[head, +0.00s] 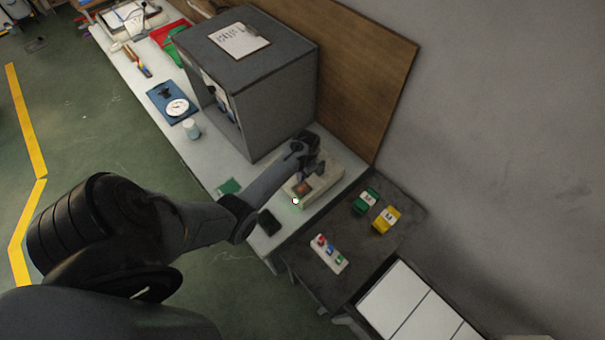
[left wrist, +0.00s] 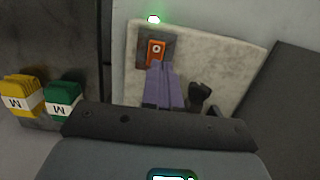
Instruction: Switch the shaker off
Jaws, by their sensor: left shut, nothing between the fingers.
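The shaker is a pale flat box (head: 326,177) at the near end of the white bench, beside the grey cabinet. Its orange switch (head: 303,188) sits on a dark plate; in the left wrist view the switch (left wrist: 156,48) carries a small light mark. A lit green lamp (left wrist: 153,19) shows just beyond the box edge there, and as a bright spot (head: 296,201) in the head view. My left gripper (head: 309,174) is shut and empty over the box. Its fingertips (left wrist: 158,66) appear at the switch's lower edge; I cannot tell whether they touch it. My right gripper is out of view.
The grey cabinet (head: 262,80) stands close beside my left arm. Green (head: 366,200) and yellow (head: 386,219) banded bundles and a white strip with coloured pieces (head: 328,254) lie on the dark table. A black object (head: 269,222) lies near the bench edge.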

